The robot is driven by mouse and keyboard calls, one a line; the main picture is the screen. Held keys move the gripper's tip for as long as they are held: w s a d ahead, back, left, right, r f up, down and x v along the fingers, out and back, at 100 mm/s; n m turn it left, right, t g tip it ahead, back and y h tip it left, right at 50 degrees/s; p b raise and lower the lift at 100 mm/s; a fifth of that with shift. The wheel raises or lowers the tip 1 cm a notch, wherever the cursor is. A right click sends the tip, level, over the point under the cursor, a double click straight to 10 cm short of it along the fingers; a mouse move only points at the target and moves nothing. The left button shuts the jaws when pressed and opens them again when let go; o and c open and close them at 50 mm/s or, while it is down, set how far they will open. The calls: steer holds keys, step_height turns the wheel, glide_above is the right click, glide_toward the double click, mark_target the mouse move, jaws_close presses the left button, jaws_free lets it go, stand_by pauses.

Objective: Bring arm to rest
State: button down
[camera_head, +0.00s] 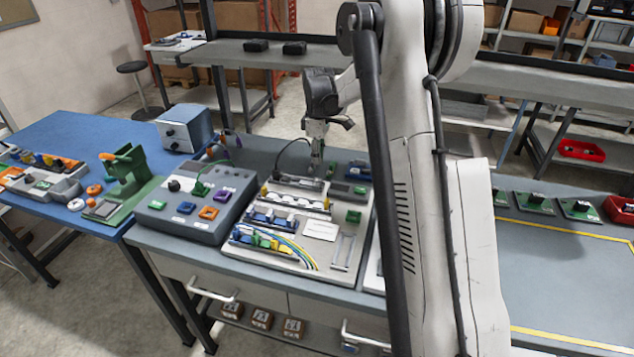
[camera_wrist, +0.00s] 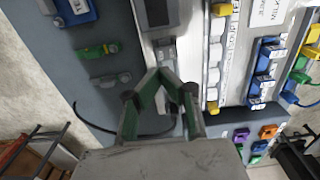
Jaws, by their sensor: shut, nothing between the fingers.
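My gripper (camera_head: 317,165) hangs from my arm, pointing down, over the back part of a grey panel board (camera_head: 270,262) on the bench. In the wrist view my gripper (camera_wrist: 160,75) has its fingertips together with nothing between them. Below it are a grey metal part and a black cable. I cannot tell whether the fingertips touch the board. My arm's large white links fill the right middle of the head view and hide part of the bench.
A grey control box (camera_head: 197,203) with coloured buttons stands left of the board. A green stand (camera_head: 127,172) is on the blue table (camera_head: 70,130). A blue-grey box (camera_head: 185,128) stands behind. Shelving lies beyond. Green modules (camera_head: 533,202) sit at right, with open bench in front.

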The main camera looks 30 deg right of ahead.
stand_by(0.3)
steer(key=s+a+r+m+t+b, duration=0.3)
steer(key=s+a+r+m, duration=0.1)
steer(key=s+a+r, duration=1.05)
steer(key=s+a+f+m+t+b, duration=0.1)
steer(key=s+a+f+m+t, duration=0.1)
steer(key=s, duration=0.8)
steer(key=s+a+f+m+t+b, duration=0.2)
steer(key=s+a+f+m, duration=0.1)
steer(key=s, duration=0.8)
step_height(320, 180, down, 2)
steer(key=shift+a+f, duration=0.1)
steer(key=shift+a, duration=0.6)
